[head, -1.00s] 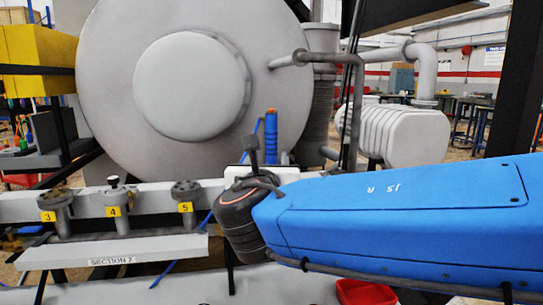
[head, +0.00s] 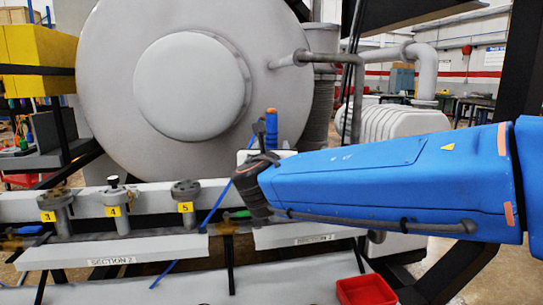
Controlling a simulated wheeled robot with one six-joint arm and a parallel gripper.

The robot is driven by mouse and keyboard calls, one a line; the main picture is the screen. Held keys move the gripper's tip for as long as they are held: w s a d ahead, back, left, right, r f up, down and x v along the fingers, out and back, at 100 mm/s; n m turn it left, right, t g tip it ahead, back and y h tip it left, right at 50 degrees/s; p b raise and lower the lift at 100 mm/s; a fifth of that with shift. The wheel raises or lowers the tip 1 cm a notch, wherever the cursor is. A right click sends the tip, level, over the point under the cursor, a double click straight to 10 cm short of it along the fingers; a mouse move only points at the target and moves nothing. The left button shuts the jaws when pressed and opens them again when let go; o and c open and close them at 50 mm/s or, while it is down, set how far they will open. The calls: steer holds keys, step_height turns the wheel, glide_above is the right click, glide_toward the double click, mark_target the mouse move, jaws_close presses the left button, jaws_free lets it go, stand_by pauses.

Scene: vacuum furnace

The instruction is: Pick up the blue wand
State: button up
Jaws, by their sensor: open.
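The blue wand (head: 271,126) stands upright in front of the big grey furnace door, just past the end of my arm. Its lower part is hidden behind my wrist and a white block (head: 246,156). A thin blue hose runs down to the left near it. My gripper (head: 259,136) shows only as a dark upright piece above my black wrist, close to the wand's left side in the picture. It is open. The fingertips are mostly hidden, and I cannot tell whether they touch the wand.
A grey rail (head: 150,195) with valves numbered 3, 4 and 5 runs along the front. A red tray (head: 366,290) sits at the lower right. A vertical grey pipe and a ribbed grey tank (head: 395,122) stand behind my arm. A yellow box (head: 38,50) is at the far left.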

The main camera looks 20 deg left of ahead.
jaws_close()
steer(key=shift+r, duration=0.1)
